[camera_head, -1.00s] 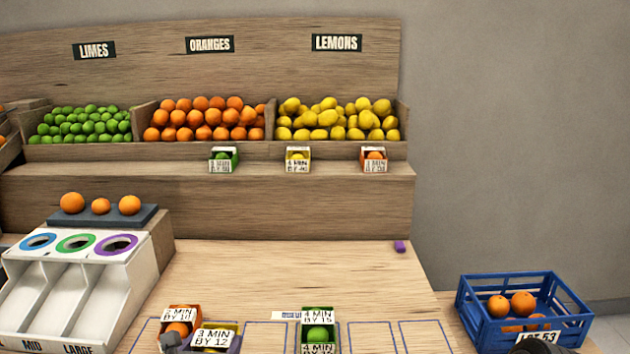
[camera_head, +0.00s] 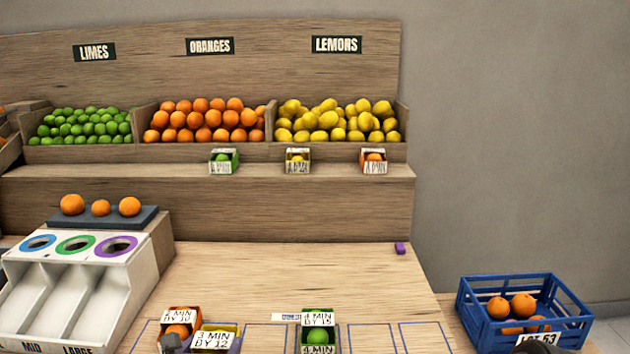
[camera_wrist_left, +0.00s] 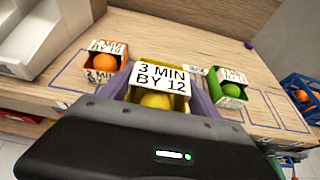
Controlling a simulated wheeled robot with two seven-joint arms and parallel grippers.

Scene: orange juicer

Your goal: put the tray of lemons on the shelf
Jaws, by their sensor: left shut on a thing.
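The yellow tray of lemons (camera_head: 218,329) carries a card reading "3 MIN BY 12" and sits low at the bottom of the head view. In the left wrist view the tray (camera_wrist_left: 158,67) shows a lemon (camera_wrist_left: 155,100) under the card. My left gripper (camera_wrist_left: 158,103) is shut on this tray, with purple fingers on both sides of it. Whether the tray touches the counter I cannot tell. The shelf (camera_head: 260,171) runs below the fruit bins. On it stand a green tray (camera_head: 223,161), a yellow tray (camera_head: 297,160) and an orange tray (camera_head: 373,160). My right gripper does not show.
An orange tray (camera_head: 181,317) stands left of the held tray, a green tray (camera_head: 318,333) to its right. A white sorter (camera_head: 70,300) is at left, a blue crate (camera_head: 470,290) at right. A small purple block (camera_head: 400,248) lies on the mostly clear counter (camera_head: 290,275).

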